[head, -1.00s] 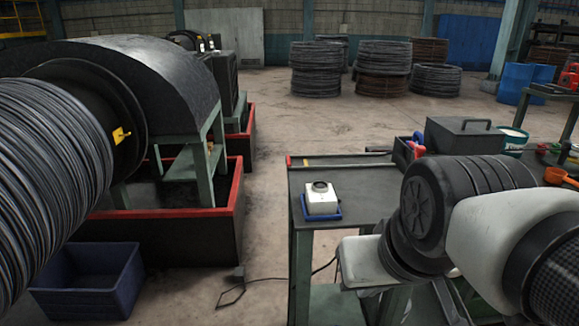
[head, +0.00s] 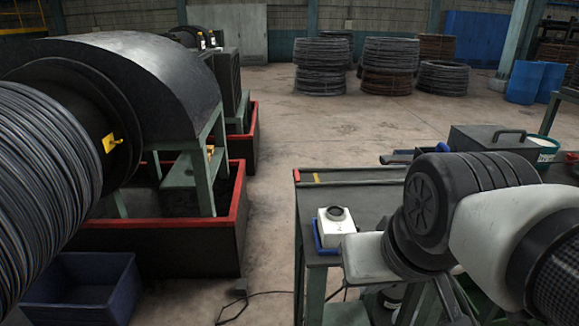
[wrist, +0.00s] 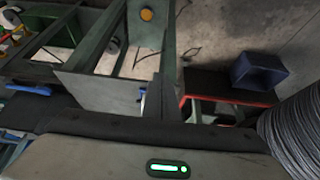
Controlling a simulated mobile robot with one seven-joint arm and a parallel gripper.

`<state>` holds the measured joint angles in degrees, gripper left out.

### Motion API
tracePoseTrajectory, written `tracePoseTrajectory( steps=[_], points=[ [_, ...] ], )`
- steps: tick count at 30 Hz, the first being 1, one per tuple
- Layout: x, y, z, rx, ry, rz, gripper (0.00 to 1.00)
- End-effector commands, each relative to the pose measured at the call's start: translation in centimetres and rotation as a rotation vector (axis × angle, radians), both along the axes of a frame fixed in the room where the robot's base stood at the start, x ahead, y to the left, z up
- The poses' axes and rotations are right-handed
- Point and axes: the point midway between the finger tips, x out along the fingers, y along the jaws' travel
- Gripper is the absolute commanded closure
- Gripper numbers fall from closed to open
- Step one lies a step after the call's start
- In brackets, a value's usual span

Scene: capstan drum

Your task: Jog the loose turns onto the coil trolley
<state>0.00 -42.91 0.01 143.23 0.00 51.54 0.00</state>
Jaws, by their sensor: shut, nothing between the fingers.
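A black capstan drum (head: 103,97) wound with many dark wire turns (head: 35,190) fills the left of the head view. A yellow clip (head: 112,143) sits on its flange. The turns also show at the right edge of the wrist view (wrist: 300,130). A white box with a round black button (head: 335,225) stands in a blue holder on the near left of the bench. I cannot make out a coil trolley for certain. My gripper (wrist: 168,60) shows in the wrist view, shut and empty, pointing past the bench edge. In the head view my arm hides its fingers.
The grey bench (head: 370,200) stands front centre, with a dark lidded box (head: 493,140) at its far right. A red-rimmed tray (head: 240,195) lies under the machine, and a blue bin (head: 85,285) stands before it. Several wire coils (head: 388,58) stand far back. The floor between is open.

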Motion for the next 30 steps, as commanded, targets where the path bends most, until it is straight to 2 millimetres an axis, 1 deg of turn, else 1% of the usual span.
tracePoseTrajectory(
  steps=[8,11,12,14,17,18,20,21,24,27,30],
  points=[
    [0.0,0.0,0.1,0.002,0.0,0.0,1.0],
    [1.0,0.5,0.8,0.038,0.012,0.008,1.0],
    [1.7,0.9,1.3,0.068,0.02,0.013,1.0],
    [3.5,1.7,2.3,0.13,0.03,0.025,1.0],
    [7.9,2.6,4.3,0.256,0.032,0.036,1.0],
    [9.9,2.7,5.0,0.306,0.023,0.037,1.0],
    [13.1,2.6,6.0,0.372,0.001,0.031,1.0],
    [15.1,2.2,6.5,0.41,-0.017,0.024,1.0],
    [19.4,1.1,7.3,0.477,-0.065,0.003,1.0],
    [22.2,0.0,7.5,0.513,-0.103,-0.014,1.0],
    [23.6,-0.7,7.6,0.528,-0.125,-0.024,1.0]
  ],
)
